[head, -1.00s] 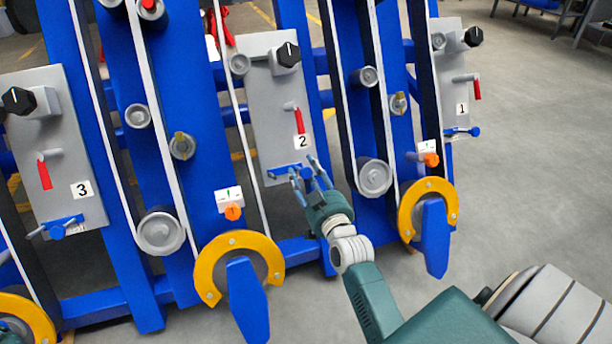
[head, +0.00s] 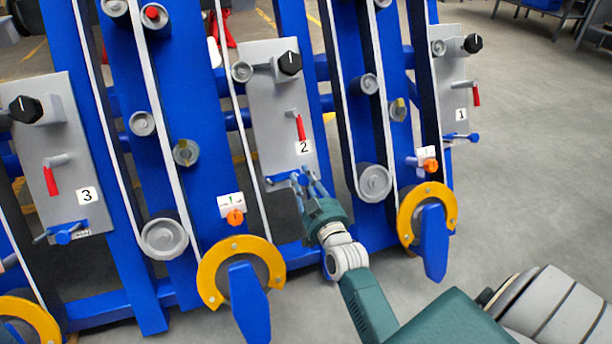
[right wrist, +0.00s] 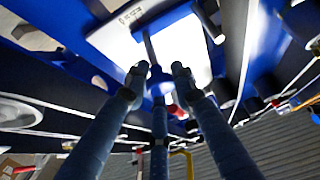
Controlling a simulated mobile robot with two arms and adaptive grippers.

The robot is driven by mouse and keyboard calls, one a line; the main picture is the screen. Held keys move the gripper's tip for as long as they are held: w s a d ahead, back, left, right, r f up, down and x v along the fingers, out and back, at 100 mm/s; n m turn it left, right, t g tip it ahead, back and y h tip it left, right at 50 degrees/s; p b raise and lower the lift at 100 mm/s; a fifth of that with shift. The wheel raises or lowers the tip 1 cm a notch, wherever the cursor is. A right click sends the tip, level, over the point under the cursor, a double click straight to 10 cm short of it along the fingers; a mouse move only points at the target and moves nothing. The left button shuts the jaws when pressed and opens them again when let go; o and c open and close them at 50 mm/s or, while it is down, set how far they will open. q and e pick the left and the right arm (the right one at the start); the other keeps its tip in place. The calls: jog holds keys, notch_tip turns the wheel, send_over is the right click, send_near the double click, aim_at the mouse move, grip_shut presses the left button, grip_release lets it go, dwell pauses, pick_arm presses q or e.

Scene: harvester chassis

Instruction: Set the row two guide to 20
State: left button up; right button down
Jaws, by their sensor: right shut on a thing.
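The row two panel (head: 285,120) is a grey plate with a "2" label (head: 304,147). The blue row two guide (head: 277,180) sits at its lower edge, and its scale is too small to read. My right gripper (head: 307,184) reaches up from below, shut on the guide's blue knob, which its fingers partly hide in the head view. In the right wrist view the fingertips (right wrist: 158,75) stand on both sides of the round blue knob (right wrist: 160,84), with the white-lit panel behind. My left gripper is not in view.
Panel three (head: 55,150) and panel one (head: 458,100) have similar blue guides. Panel two also bears a red lever (head: 301,127) and a black dial (head: 290,63). Yellow ring guards (head: 243,275) and blue uprights flank my right arm. Grey floor is open at right.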

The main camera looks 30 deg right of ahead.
jog(key=shift+a, duration=0.1)
jog(key=c, duration=1.5)
grip_release()
jog(key=shift+o, duration=0.2)
jog(key=v, duration=1.2)
